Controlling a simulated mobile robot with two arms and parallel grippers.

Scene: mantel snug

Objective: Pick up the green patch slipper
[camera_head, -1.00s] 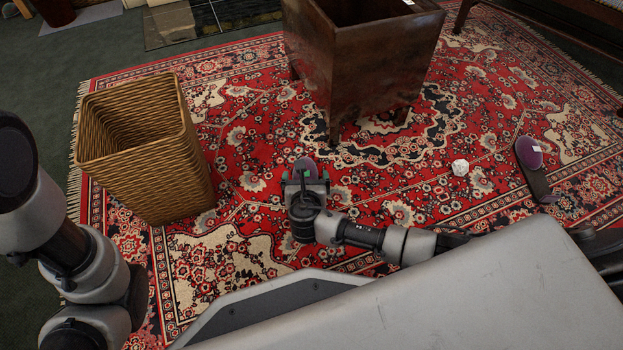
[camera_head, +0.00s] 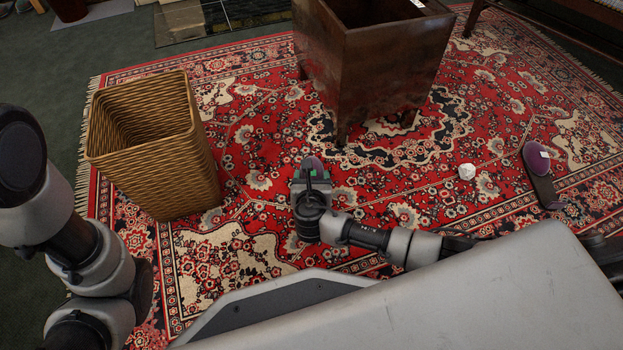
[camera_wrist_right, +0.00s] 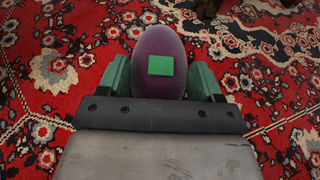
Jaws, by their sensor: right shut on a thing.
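The green patch slipper (camera_wrist_right: 152,46) is purple with a green square on top. In the right wrist view it sits between the green fingers of my right gripper (camera_wrist_right: 163,78), which is shut on it. Its near end is hidden by the gripper body. In the head view only the slipper's rounded purple end (camera_head: 312,164) shows beyond my right gripper (camera_head: 313,176), low over or on the rug; I cannot tell whether it is off the rug. My left arm (camera_head: 60,220) is at the left edge; its gripper is not in view.
A wicker basket (camera_head: 155,165) stands on the red patterned rug (camera_head: 260,130) at left. A dark wooden planter box (camera_head: 385,75) stands behind the gripper. A second purple slipper with a white patch (camera_head: 537,160) and a small white ball (camera_head: 466,171) lie at right.

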